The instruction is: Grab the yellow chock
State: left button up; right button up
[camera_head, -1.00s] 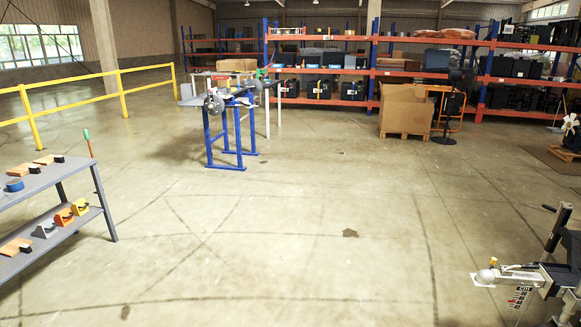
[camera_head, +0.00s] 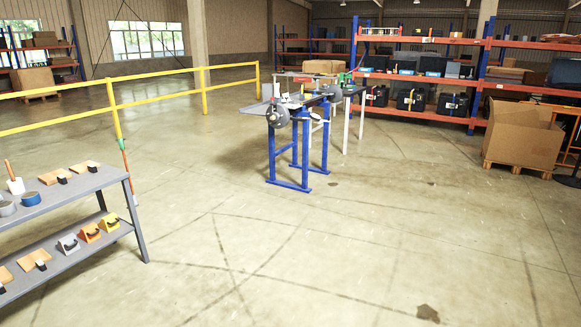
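The yellow chock (camera_head: 109,222) sits on the lower shelf of the grey shelf table (camera_head: 135,222) at the left, near that shelf's right end. An orange chock (camera_head: 90,233) stands just left of it, and a grey chock (camera_head: 68,244) stands left of the orange one. Each chock shows a dark handle or opening at its front. Neither of my grippers is in the picture.
Tape rolls (camera_head: 30,198) and wooden pieces with dark ends (camera_head: 84,167) lie on the table's top. A yellow railing (camera_head: 160,105) runs behind. A blue workbench stand (camera_head: 288,160) is mid-room. A cardboard box (camera_head: 522,135) stands at right. The floor in front is open.

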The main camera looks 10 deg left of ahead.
aim_at(109, 221)
jog(key=i+j+u, duration=0.2)
jog(key=i+u, duration=0.2)
jog(key=i+j+u, duration=0.1)
jog(key=i+u, duration=0.65)
jog(key=i+l+u, duration=0.15)
jog(key=i+u, duration=0.25)
jog(key=i+j, duration=0.1)
jog(key=i, duration=0.9)
jog(key=i+j, duration=0.1)
jog(key=i, duration=0.95)
